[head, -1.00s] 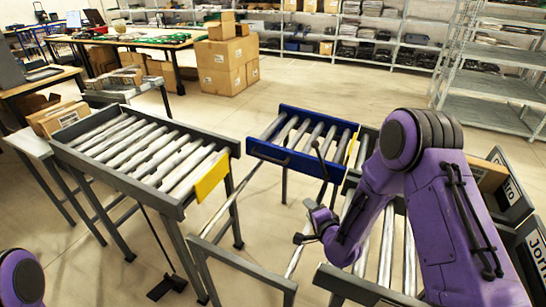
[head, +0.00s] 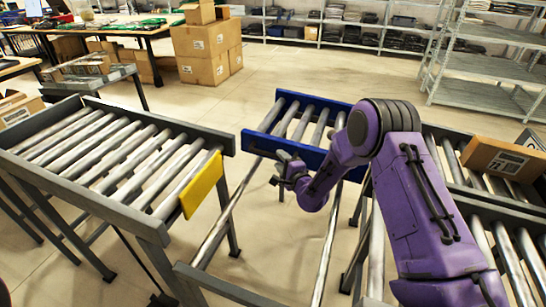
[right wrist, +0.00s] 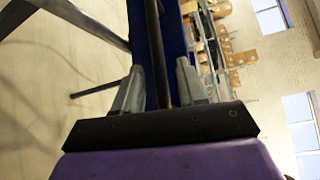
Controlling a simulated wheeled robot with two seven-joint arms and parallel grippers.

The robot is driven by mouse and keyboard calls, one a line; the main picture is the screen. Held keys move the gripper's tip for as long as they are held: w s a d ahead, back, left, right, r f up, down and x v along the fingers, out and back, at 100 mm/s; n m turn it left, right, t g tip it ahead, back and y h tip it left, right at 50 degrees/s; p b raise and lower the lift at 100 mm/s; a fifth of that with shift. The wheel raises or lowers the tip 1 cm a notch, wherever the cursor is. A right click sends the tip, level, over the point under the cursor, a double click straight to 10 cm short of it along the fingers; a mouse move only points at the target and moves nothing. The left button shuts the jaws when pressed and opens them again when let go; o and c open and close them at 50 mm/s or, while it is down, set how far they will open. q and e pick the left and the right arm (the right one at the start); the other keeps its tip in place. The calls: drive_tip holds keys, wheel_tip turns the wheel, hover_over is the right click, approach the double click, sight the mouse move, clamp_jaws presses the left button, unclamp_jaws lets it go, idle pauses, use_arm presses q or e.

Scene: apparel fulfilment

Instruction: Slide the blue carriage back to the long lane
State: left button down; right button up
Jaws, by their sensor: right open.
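The blue carriage (head: 333,115), a blue frame with metal rollers, stands on the transfer rails (head: 212,240) between the roller lanes. My right gripper (head: 285,165) is at the carriage's near blue side. In the right wrist view its open fingers (right wrist: 158,85) stand on either side of a dark bar (right wrist: 156,40), which looks like the carriage's handle, with the blue panel (right wrist: 174,45) behind. I cannot tell whether the fingers touch it. The left roller lane (head: 110,150) has a yellow plate (head: 201,184) at its near right corner. My left gripper is not in view.
Stacked cartons (head: 208,50) and shelving (head: 490,70) stand behind. Open floor lies beyond the carriage.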

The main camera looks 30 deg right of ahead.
sight(277, 157)
drive_tip(key=w, duration=0.2)
drive_tip(key=shift+w+d+f, duration=0.15)
drive_tip(key=shift+w+f, duration=0.1)
drive_tip(key=shift+w, duration=0.1)
drive_tip(key=shift+w+r, duration=0.1)
drive_tip(key=shift+w, duration=0.2)
drive_tip(key=shift+c, duration=0.4)
